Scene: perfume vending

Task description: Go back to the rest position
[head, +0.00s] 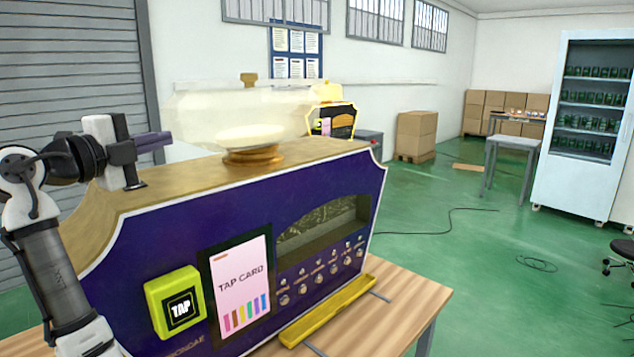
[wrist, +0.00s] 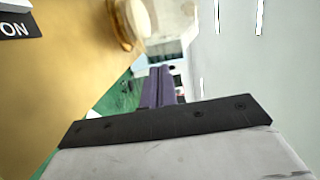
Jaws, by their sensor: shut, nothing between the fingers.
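My gripper (head: 153,142) is at the left in the head view, level with the top of the purple perfume vending machine (head: 185,236). Its purple fingers are closed together and point to the right, with nothing held. In the wrist view the closed fingers of my gripper (wrist: 158,88) show beyond a dark mounting plate. The machine's gold top (head: 205,178) carries a large clear bottle-shaped dome (head: 200,112) on a round gold base (head: 252,156). The machine's front has a yellow TAP reader (head: 174,302) and a pink TAP CARD panel (head: 241,284).
The machine stands on a wooden table (head: 408,308). A yellow tray (head: 328,311) runs along its lower front. A grey shutter (head: 70,60) is behind my arm. A white display fridge (head: 585,125), a small table (head: 513,144) and cardboard boxes (head: 416,135) stand farther back. Open green floor lies to the right.

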